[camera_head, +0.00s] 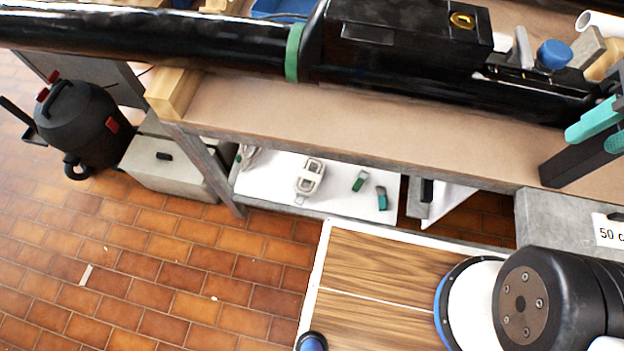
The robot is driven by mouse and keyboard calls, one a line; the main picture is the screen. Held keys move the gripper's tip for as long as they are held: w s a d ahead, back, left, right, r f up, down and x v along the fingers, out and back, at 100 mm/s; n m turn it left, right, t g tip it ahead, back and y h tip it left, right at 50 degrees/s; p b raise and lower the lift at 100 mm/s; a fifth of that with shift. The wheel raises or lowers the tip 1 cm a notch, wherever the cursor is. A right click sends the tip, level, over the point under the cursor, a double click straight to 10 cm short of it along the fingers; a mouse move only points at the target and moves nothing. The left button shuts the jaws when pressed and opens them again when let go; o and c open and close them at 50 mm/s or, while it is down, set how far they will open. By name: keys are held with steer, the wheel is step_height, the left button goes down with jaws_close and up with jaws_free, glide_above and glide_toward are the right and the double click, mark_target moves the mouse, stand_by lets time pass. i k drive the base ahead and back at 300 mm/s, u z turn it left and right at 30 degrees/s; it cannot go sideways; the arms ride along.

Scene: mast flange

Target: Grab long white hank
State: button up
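A long whitish looped hank (309,178) lies on the white lower shelf (345,205) under the workbench, slightly left of the picture's middle. It looks flat, with a darker middle and a narrow end toward the shelf's front edge. A second pale, bundled item (248,155) lies at the shelf's left end, partly hidden by the bench leg. I cannot make out my gripper in this view. Nothing is seen touching the hank.
The bench top (400,125) overhangs the shelf and carries a long black mast (400,60). Two small green items (381,197) lie right of the hank. A teal-and-black tool (595,120) sticks out at right. A black vacuum (80,125) stands left. Tiled floor in front is mostly clear.

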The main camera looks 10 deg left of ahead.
mark_target(314, 178)
steer(key=k, duration=0.45)
steer(key=z, duration=2.6)
steer(key=k, duration=2.9)
steer(key=u, duration=2.5)
